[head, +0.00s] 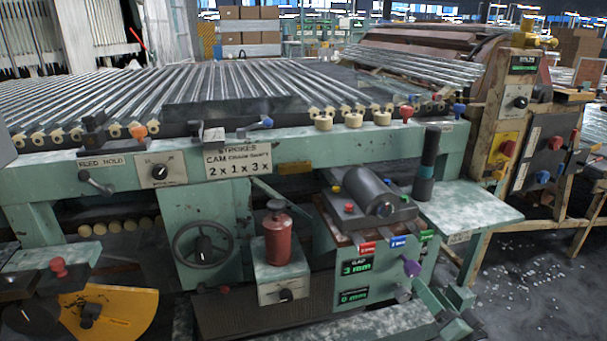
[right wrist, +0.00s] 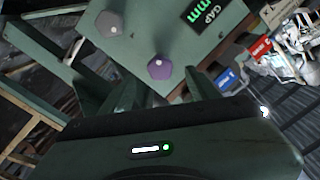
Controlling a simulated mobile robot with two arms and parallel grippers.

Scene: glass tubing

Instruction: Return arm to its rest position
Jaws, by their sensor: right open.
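My right gripper (head: 442,298) is low at the right of the machine, just below and right of the green panel (head: 390,277) with the GAP readout. Its fingers are apart and I see nothing held between them. A purple knob (head: 411,267) on that panel is up and left of the gripper. In the right wrist view the purple knob (right wrist: 159,66) shows ahead, with a grey knob (right wrist: 109,23) beyond it. I cannot tell the exact gap between fingers and knob. My left gripper is not in view.
A green side shelf (head: 470,208) juts out above the gripper. A red cylinder (head: 278,238) and a handwheel (head: 203,245) are on the machine further left. Glass tubes (head: 250,82) lie across its top. Speckled floor (head: 530,280) is open at the right.

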